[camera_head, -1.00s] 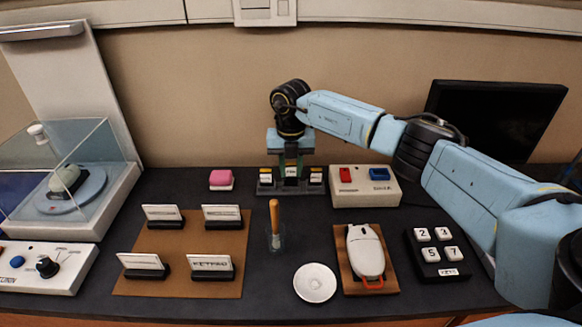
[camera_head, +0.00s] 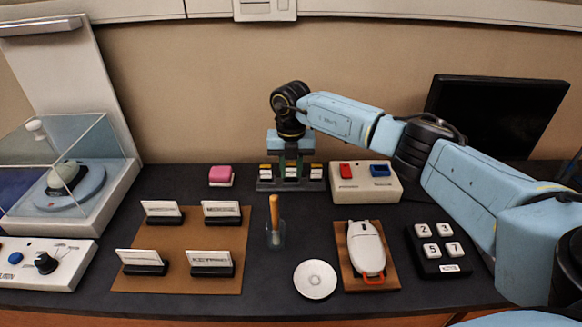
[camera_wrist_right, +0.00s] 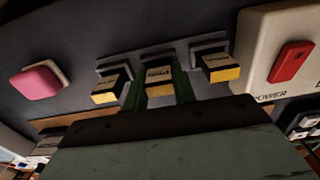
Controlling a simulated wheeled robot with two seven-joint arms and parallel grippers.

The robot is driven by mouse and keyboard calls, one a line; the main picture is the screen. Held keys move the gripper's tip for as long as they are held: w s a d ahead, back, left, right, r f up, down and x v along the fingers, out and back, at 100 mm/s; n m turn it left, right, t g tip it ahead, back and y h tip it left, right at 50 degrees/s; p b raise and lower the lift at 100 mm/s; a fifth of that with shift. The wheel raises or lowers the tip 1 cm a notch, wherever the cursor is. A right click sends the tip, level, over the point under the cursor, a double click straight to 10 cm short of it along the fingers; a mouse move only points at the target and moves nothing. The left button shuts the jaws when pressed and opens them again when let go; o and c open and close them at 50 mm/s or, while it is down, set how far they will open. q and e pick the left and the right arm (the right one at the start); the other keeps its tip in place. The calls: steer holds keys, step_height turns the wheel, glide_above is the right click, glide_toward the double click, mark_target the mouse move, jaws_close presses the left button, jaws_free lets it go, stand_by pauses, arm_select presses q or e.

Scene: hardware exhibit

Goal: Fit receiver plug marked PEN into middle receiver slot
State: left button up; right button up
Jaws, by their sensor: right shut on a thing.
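The dark receiver (camera_head: 264,186) stands at the back of the table with three slots in a row. A plug with a white-and-yellow face shows at each slot, and the middle plug (camera_wrist_right: 160,79) is between my green fingers. My right gripper (camera_head: 291,168) points down over the middle slot and is shut on this plug. The plug lines up with the middle slot; how deep it sits is hidden. Its label is too blurred to read surely. The left plug (camera_wrist_right: 112,87) and right plug (camera_wrist_right: 220,66) stand in the outer slots. My left gripper is not in view.
A white box with red and blue switches (camera_head: 350,187) stands close right of the receiver. A pink block (camera_head: 220,175) is to its left. An orange-handled brush in a holder (camera_head: 275,225) stands in front. Label stands on a brown mat (camera_head: 190,240) fill the left middle.

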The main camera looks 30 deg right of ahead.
steer(key=shift+f, duration=0.25)
steer(key=o, duration=1)
steer(key=shift+o, duration=0.3)
steer(key=o, duration=0.4)
steer(key=shift+o, duration=0.2)
